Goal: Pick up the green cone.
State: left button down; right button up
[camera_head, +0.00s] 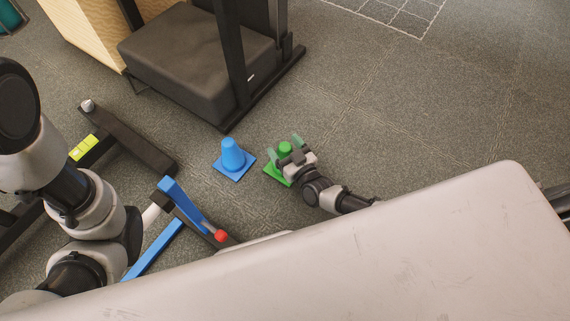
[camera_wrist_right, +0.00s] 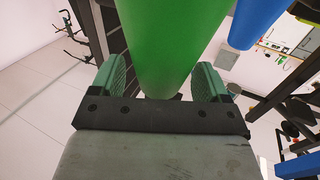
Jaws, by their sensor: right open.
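The green cone (camera_head: 285,149) stands on the carpet with its square green base partly hidden by my right gripper. My right gripper (camera_head: 284,146) is open, with its two green-padded fingers on either side of the cone's upper part. In the right wrist view the green cone (camera_wrist_right: 172,45) fills the middle, between the open fingers (camera_wrist_right: 168,80). I cannot tell whether the fingers touch it. My left arm shows at the left of the head view, but its gripper is not in view.
A blue cone (camera_head: 233,155) stands just left of the green cone, and also shows in the right wrist view (camera_wrist_right: 256,20). A dark padded bench (camera_head: 195,62) with black posts stands behind. A blue frame with a red knob (camera_head: 221,235) is in front. Carpet to the right is clear.

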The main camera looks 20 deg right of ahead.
jog(key=c, duration=1.3)
jog(key=shift+r, duration=0.1)
